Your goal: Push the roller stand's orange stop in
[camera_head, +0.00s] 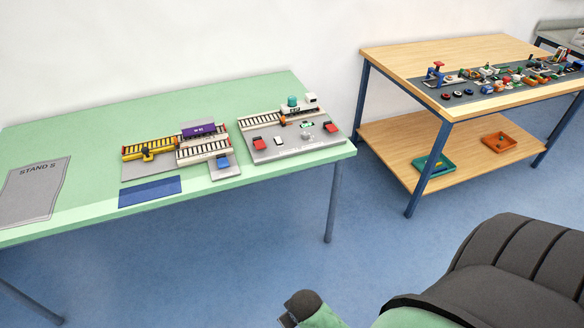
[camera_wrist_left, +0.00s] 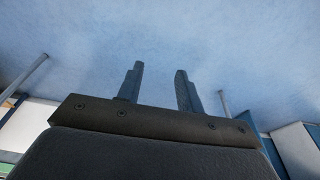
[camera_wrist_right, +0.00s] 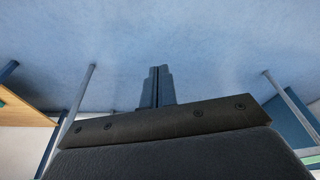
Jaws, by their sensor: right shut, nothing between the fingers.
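The roller tracks stand on the green table (camera_head: 90,140). A yellow roller track (camera_head: 148,148) is at the left and a white-framed roller track (camera_head: 204,151) joins on at its right. A purple box (camera_head: 198,129) sits at the back of the white-framed track. Small orange-red bits show at the track ends, but they are too small to tell which is the stop. My left gripper (camera_wrist_left: 159,70) is open and empty, over blue floor in its wrist view. My right gripper (camera_wrist_right: 159,70) is shut and empty, also over floor.
A grey board (camera_head: 290,145) with small cars and a tank wagon stands right of the tracks. A blue plate (camera_head: 150,191) lies in front, and a grey STAND S sheet (camera_head: 33,190) lies left. A wooden table (camera_head: 400,60) with toys stands right. Open floor lies between the tables.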

